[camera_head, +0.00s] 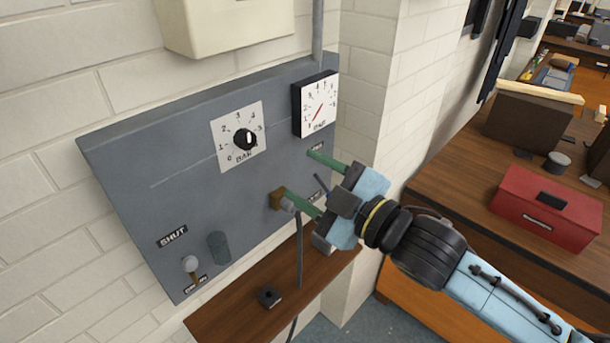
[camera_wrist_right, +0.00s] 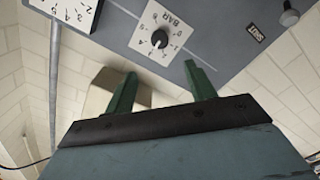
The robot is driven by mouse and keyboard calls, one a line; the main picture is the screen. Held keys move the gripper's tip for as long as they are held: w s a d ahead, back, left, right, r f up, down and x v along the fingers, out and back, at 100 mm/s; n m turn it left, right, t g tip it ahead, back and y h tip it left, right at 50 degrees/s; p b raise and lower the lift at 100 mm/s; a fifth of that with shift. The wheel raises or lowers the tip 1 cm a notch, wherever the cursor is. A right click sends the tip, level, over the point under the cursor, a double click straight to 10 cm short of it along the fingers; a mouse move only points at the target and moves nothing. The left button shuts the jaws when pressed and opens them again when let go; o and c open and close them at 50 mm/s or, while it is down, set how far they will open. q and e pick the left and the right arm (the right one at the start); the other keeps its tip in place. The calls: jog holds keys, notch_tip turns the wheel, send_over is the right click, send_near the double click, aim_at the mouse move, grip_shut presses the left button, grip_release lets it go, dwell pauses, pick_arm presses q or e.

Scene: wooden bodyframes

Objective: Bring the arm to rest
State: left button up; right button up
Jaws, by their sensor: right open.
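My right gripper (camera_head: 305,182) is in front of the right part of the grey wall panel (camera_head: 150,150). Its two green fingers are spread apart with nothing between them. In the right wrist view the open fingers (camera_wrist_right: 160,90) point toward the panel, with the black knob (camera_wrist_right: 159,39) on its white dial plate beyond them. In the head view the knob (camera_head: 244,139) is up and left of the gripper. A brass fitting with a hose (camera_head: 299,240) is close to the lower finger; I cannot tell whether they touch. My left gripper is not in view.
A square gauge (camera_head: 318,105) with a red needle sits on the panel's upper right. A wooden shelf (camera_head: 235,318) juts out below. A red toolbox (camera_head: 545,207) stands on the bench at right.

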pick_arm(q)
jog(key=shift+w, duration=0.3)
pick_arm(e)
jog(key=shift+w, duration=0.15)
